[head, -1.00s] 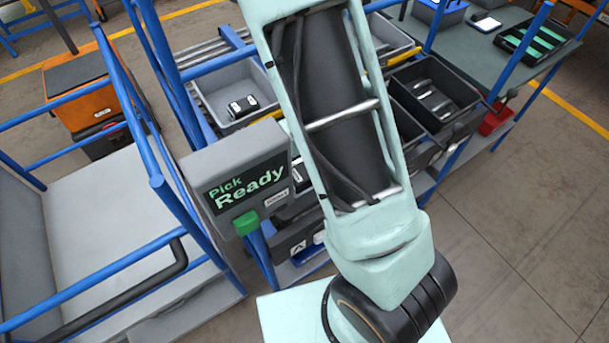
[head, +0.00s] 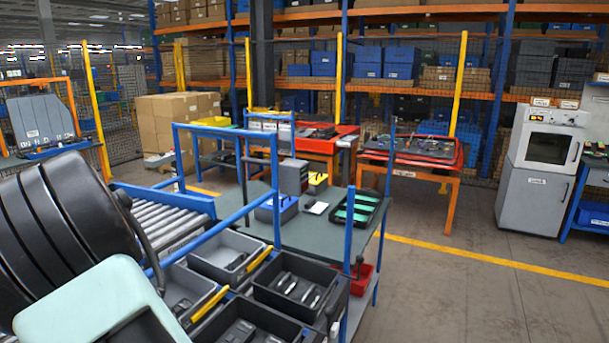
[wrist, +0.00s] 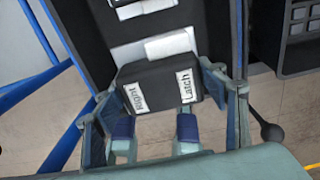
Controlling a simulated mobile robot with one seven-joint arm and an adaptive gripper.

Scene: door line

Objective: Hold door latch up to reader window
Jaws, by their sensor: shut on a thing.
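The door latch (wrist: 158,78) is a dark block with white labels reading "Right" and "Latch". In the wrist view it sits between the fingers of my gripper (wrist: 161,100), which is shut on it. Its labelled face is turned towards the wrist camera. Behind it is a dark panel or bin with white labels; I cannot tell whether the latch touches it. My gripper and the latch are outside the head view. I cannot make out a reader window in either current view.
Dark bins (head: 262,292) with parts stand at the front, beside a roller conveyor (head: 165,221). A grey-green bench (head: 320,232) with blue posts holds a tray (head: 361,211). A grey cabinet machine (head: 541,155) stands far right. The floor (head: 450,290) at right is clear.

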